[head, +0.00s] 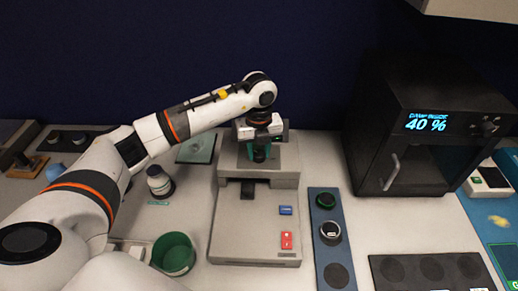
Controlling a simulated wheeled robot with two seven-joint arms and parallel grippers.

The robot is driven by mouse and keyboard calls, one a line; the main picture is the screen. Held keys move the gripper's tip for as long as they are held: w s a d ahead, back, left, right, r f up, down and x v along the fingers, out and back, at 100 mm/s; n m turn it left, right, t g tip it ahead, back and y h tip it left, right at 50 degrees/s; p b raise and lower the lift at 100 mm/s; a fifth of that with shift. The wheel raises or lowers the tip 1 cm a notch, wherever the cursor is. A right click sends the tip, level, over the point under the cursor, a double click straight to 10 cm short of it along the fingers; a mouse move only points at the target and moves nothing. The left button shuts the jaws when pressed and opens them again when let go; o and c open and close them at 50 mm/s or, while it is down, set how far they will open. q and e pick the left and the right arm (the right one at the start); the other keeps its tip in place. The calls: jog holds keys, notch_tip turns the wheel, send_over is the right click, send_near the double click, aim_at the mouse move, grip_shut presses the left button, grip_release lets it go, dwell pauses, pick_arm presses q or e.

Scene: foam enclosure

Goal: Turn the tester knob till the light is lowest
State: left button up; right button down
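My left gripper (259,151) points down over the rear top of a grey bench device (254,222), which I take to be the tester. A dark piece and teal-green parts show at its fingertips. The arm's end hides much of this spot, so I cannot tell whether the fingers are closed on a knob. The device has a blue button (286,210), a red switch (286,240) and a dark slot in front. No lit lamp is clearly visible on it. My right gripper is not in view.
A black cabinet (371,142) with a handle, small knob (488,127) and display (426,123) reading 40 % stands right. A blue strip (325,245) holds round pieces. A green cup (173,253) and white-capped jar (158,181) stand left. A black tray (387,270) lies front right.

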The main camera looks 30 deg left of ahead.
pick_arm(q)
jog(key=shift+c, duration=0.8)
jog(key=m+b, duration=0.2)
jog(key=b, duration=0.1)
jog(key=shift+f+m, duration=0.15)
jog(key=shift+m, duration=0.25)
jog(key=m+b, duration=0.2)
jog(key=m, duration=0.1)
jog(key=shift+m+b, duration=0.8)
jog(key=shift+m, duration=0.1)
jog(key=shift+r, duration=0.2)
jog(key=o, duration=1)
